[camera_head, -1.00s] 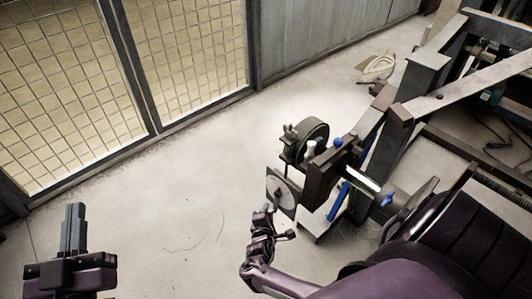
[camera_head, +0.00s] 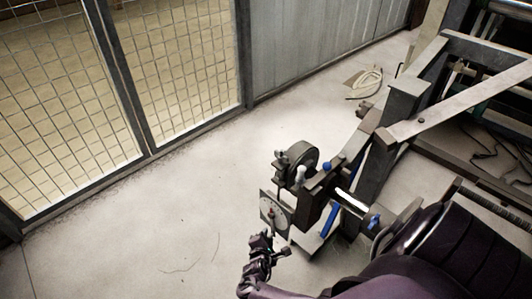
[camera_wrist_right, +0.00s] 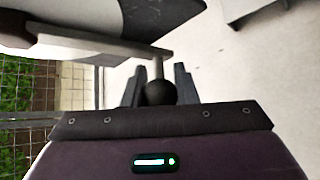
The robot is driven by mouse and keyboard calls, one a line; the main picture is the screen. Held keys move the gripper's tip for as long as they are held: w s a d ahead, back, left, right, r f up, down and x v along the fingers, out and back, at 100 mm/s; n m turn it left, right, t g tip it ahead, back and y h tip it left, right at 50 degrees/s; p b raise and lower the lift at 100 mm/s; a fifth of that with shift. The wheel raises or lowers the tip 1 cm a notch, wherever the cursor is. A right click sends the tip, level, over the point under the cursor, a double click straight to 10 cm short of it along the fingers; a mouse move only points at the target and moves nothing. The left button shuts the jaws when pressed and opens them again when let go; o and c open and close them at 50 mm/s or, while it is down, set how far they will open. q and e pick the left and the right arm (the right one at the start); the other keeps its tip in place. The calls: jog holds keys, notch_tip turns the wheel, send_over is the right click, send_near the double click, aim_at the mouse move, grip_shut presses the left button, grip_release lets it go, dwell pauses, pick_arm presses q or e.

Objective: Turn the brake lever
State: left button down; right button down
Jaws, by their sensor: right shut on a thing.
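The brake unit with its grey dial plate (camera_head: 275,216) stands on the machine's near end in the head view. In the right wrist view, the brake lever shows as a thin rod (camera_wrist_right: 158,66) ending in a dark round knob (camera_wrist_right: 159,92). My right gripper (camera_head: 266,243) is just below the dial plate. In the right wrist view, its two fingers (camera_wrist_right: 159,88) are on either side of the knob, shut on it. In the head view the gripper mostly hides the knob. My left gripper is not in view.
The machine frame (camera_head: 405,100) with a dark roll fills the right side. Blue handles (camera_head: 330,219) stick out near the brake unit. A mesh fence (camera_head: 175,65) runs along the back left. The floor (camera_head: 150,220) between is clear. A pale coil (camera_head: 368,80) lies on the floor behind.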

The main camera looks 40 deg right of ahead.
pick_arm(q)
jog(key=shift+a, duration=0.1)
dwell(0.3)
pick_arm(e)
jog(key=c, duration=1.1)
grip_release()
jog(key=shift+c, duration=0.2)
jog(key=shift+s+a+r+p, duration=0.15)
jog(key=shift+s+r+p, duration=0.05)
jog(key=shift+p, duration=0.1)
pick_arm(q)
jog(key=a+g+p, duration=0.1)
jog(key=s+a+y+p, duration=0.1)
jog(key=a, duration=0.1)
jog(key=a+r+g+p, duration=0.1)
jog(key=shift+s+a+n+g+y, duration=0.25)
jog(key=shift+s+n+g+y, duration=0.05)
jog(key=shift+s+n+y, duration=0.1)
pick_arm(e)
jog(key=v, duration=0.7)
jog(key=shift+a, duration=0.1)
